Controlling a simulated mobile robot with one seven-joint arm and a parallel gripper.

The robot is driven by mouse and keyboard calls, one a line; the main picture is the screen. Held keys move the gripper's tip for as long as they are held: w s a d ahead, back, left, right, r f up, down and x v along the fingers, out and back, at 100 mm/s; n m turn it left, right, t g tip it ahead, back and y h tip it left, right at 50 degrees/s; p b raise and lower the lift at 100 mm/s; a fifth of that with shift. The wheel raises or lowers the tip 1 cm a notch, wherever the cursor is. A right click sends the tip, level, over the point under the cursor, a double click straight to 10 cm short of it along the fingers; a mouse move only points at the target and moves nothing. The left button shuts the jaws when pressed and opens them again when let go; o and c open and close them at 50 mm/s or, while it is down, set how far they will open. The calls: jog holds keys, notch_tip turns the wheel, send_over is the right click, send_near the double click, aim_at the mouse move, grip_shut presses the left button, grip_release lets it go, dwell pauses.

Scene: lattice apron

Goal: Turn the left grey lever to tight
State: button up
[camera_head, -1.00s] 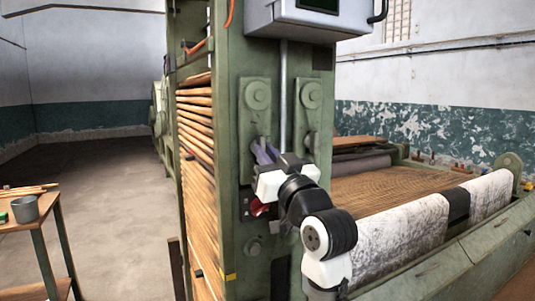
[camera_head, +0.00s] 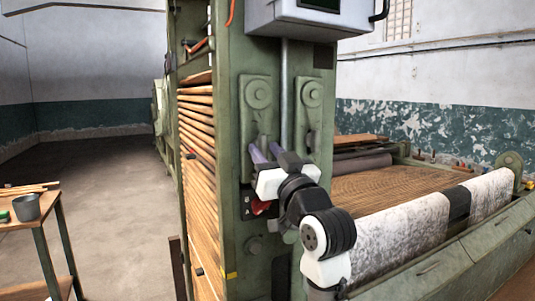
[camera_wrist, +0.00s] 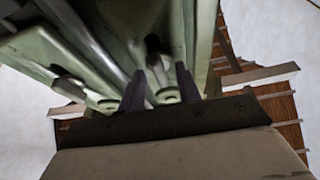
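The left green plate with its round boss (camera_head: 258,95) is on the machine's front post in the head view. A similar plate with a boss (camera_head: 311,94) is to its right. The lever's grey handle is hard to make out; the lower end of the left plate is partly hidden by my gripper. My gripper (camera_head: 267,151) is just below the left boss, its two purple fingers pointing up at the plate.
A grey box (camera_head: 310,18) sits above the plates, with a vertical pipe (camera_head: 284,90) below it. A red knob (camera_head: 260,207) is just under my gripper. A wooden table (camera_head: 40,222) with a grey cup (camera_head: 26,208) stands left. The floor between is clear.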

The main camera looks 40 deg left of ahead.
jog(key=b+v, duration=0.4)
jog(key=v, duration=0.9)
jog(key=shift+d+b, duration=0.3)
jog(key=shift+d, duration=0.1)
jog(key=shift+s+f, duration=0.1)
